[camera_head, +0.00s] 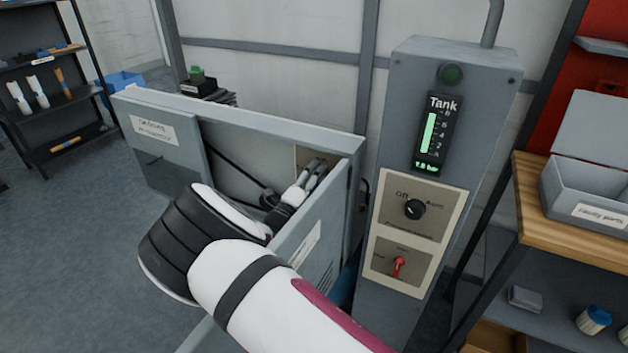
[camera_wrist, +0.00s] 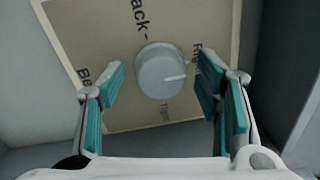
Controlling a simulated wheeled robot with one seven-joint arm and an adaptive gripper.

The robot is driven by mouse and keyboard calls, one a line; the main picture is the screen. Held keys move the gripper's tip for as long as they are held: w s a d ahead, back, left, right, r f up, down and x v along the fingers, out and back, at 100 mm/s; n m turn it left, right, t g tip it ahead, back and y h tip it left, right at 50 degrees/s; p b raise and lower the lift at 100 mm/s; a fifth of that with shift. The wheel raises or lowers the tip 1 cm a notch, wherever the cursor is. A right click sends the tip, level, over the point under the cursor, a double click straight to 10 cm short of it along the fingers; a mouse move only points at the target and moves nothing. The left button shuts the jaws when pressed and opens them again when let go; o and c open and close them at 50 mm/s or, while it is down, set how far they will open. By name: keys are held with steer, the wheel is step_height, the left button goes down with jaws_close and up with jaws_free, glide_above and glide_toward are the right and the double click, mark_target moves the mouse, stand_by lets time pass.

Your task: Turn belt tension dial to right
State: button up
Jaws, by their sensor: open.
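The belt tension dial (camera_wrist: 160,70) is a round light grey knob on a beige label plate (camera_wrist: 110,30) in the wrist view. My gripper (camera_wrist: 161,84) is open, with one teal-padded finger on each side of the dial and a gap to each.
The housing walls stand close around my gripper. A grey tank column (camera_head: 385,130) with a black selector knob (camera_head: 414,209) and a red switch (camera_head: 398,266) stands to the right. A wooden-topped bench (camera_head: 540,205) with a grey parts box (camera_head: 585,190) is farther right.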

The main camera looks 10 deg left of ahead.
steer(key=v, duration=1.2)
steer(key=shift+s, duration=0.1)
